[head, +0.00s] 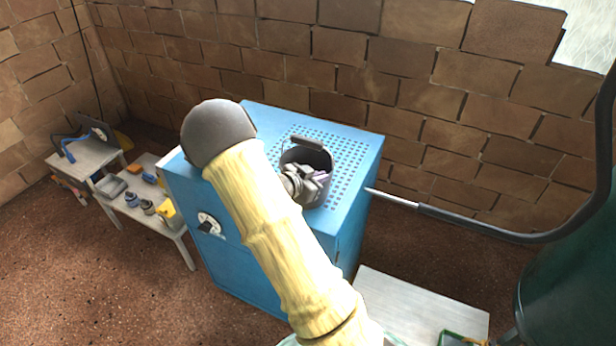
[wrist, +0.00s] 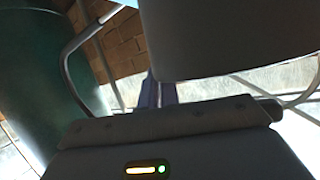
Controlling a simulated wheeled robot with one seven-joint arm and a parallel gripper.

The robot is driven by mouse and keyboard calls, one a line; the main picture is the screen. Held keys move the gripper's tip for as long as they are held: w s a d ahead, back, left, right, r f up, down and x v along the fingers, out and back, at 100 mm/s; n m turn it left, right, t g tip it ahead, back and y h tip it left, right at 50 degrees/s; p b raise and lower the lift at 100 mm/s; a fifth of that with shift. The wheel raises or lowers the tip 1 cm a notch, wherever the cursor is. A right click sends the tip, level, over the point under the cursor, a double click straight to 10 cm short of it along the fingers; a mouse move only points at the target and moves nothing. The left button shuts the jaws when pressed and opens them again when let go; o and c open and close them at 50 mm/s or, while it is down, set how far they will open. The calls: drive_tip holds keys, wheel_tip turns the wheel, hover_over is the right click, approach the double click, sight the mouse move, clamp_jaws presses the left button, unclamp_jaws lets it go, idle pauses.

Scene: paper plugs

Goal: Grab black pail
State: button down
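The black pail (head: 318,158) stands upright on the perforated top of the blue cabinet (head: 352,150) in the head view. Its dark handle grip (head: 307,143) shows above the far rim. My gripper (head: 321,178) is at the pail, covering part of its front and opening. Whether it touches the pail is unclear. In the wrist view, two narrow purple-blue fingers (wrist: 158,93) show close together, partly hidden between large dark grey shapes. What lies between the fingertips is hidden, so I cannot tell whether they are open or shut.
Low tables with small items (head: 130,205) stand left of the cabinet. A pale table (head: 415,305) is at the lower right. A dark green tank (head: 570,275) with a hose (head: 480,226) stands at the right. A brick wall (head: 420,75) is behind.

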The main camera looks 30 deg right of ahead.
drive_tip(key=shift+a+f, duration=0.15)
drive_tip(key=shift+f, duration=0.1)
drive_tip(key=shift+w+r, duration=0.1)
drive_tip(key=shift+r, duration=0.3)
wheel_tip(320, 180, up, 10)
drive_tip(key=shift+f+b, duration=0.2)
drive_tip(key=shift+b, duration=0.6)
